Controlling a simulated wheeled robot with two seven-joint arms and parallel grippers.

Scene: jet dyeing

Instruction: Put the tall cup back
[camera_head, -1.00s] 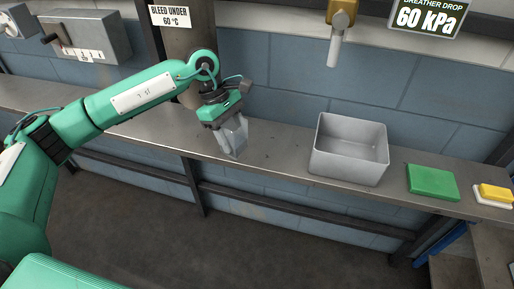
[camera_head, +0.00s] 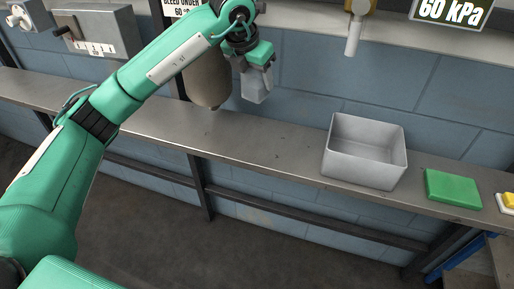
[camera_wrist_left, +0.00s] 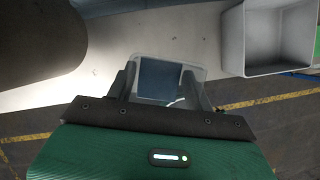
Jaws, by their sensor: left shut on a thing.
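The tall cup (camera_head: 256,86) is a clear, pale, see-through vessel. My left gripper (camera_head: 257,70) is shut on it and holds it in the air above the steel shelf, just right of a brown-grey cylinder. In the left wrist view the cup (camera_wrist_left: 160,78) sits between the two fingers of the left gripper (camera_wrist_left: 160,88). The cup looks roughly upright in the head view. Its lower end is clear of the shelf. My right gripper is in neither view.
The steel shelf (camera_head: 262,141) is bare in its middle. A grey open bin (camera_head: 364,166), a green pad (camera_head: 453,188) and a yellow sponge (camera_head: 509,200) stand to the right. The brown-grey cylinder (camera_head: 210,80) hangs close left. A tap (camera_head: 354,30) is on the wall.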

